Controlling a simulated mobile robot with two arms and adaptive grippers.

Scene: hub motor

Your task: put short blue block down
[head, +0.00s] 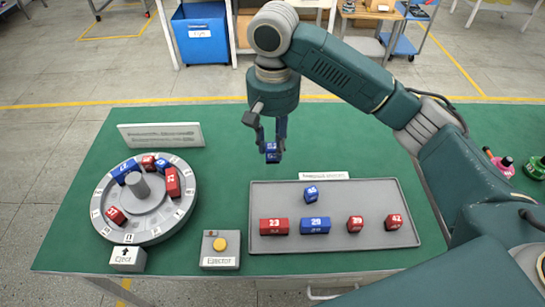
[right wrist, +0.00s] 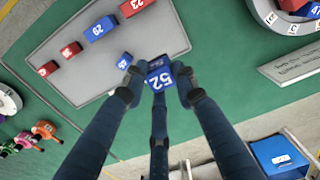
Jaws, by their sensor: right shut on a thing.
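My right gripper (head: 270,140) is shut on a short blue block (head: 272,153) marked 52. It holds the block in the air above the green table, behind the upper left corner of the grey tray (head: 340,188). In the right wrist view the fingers (right wrist: 158,88) close around the same block (right wrist: 160,75), with its white number facing the camera. On the tray are another short blue block (head: 311,194), a long red block (head: 273,226) marked 23, a long blue block (head: 315,226) marked 29, and two short red blocks (head: 355,224) (head: 393,221). My left gripper is not in view.
A grey round turntable (head: 147,225) with red and blue blocks around its hub stands at the left. A white sign (head: 160,135) is behind it. A box with a yellow button (head: 220,247) stands between turntable and tray. Coloured items (head: 500,162) lie at the right edge.

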